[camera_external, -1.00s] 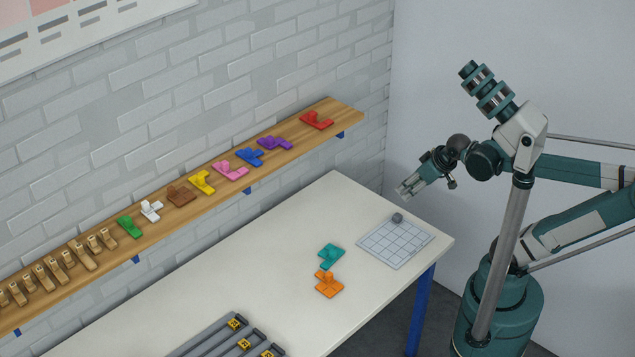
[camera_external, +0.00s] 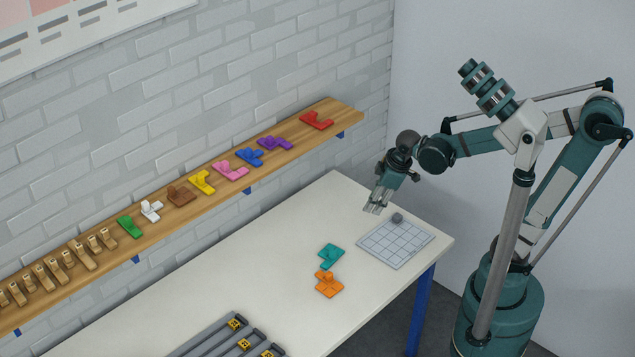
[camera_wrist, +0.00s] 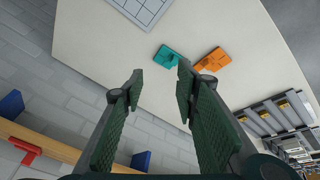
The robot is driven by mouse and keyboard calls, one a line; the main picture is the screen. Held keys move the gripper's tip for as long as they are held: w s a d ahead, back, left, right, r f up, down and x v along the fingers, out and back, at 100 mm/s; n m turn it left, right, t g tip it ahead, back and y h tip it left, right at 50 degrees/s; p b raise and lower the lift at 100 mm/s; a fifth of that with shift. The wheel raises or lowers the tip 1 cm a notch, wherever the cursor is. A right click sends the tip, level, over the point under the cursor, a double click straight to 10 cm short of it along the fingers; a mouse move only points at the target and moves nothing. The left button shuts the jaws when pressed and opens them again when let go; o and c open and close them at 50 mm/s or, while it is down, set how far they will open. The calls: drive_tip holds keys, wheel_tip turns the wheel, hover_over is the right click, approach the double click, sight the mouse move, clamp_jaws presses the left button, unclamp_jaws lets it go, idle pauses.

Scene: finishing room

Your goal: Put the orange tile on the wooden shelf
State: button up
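The orange tile (camera_external: 328,284) lies on the white table, just in front of the teal tile (camera_external: 331,256). In the wrist view the orange tile (camera_wrist: 211,63) is beyond the fingertips, to the right of the teal tile (camera_wrist: 167,56). My gripper (camera_external: 374,208) hangs above the table's far end, near the grid board and well away from the orange tile. In the wrist view my gripper (camera_wrist: 160,78) has its fingers apart with nothing between them. The wooden shelf (camera_external: 105,262) runs along the brick wall.
Several coloured tiles, from green to red (camera_external: 317,120), and wooden pieces (camera_external: 60,270) sit on the shelf. A gap shows between the purple tile (camera_external: 275,143) and the red one. Grey rails (camera_external: 215,335) lie at the table's front.

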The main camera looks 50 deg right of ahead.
drive_tip(key=w+a+f+n+g, duration=0.35)
drive_tip(key=a+f+n, duration=0.25)
drive_tip(key=a+f, duration=0.3)
drive_tip(key=n+p, duration=0.1)
drive_tip(key=n, duration=0.3)
hover_over(328, 275)
drive_tip(key=d, duration=0.1)
drive_tip(key=shift+g+h, duration=0.25)
drive_tip(key=shift+h, duration=0.15)
drive_tip(key=f, duration=0.7)
drive_tip(key=shift+w+f, duration=0.2)
drive_tip(key=shift+f, duration=0.05)
drive_tip(key=shift+s+a+f, duration=0.1)
drive_tip(key=shift+a+f, duration=0.25)
drive_tip(key=shift+f, duration=0.2)
drive_tip(key=shift+f, duration=0.1)
drive_tip(key=shift+f, duration=1.2)
drive_tip(key=shift+a+f+b, duration=0.1)
drive_tip(key=shift+f+b, duration=0.45)
drive_tip(key=shift+f, duration=2.05)
clamp_jaws()
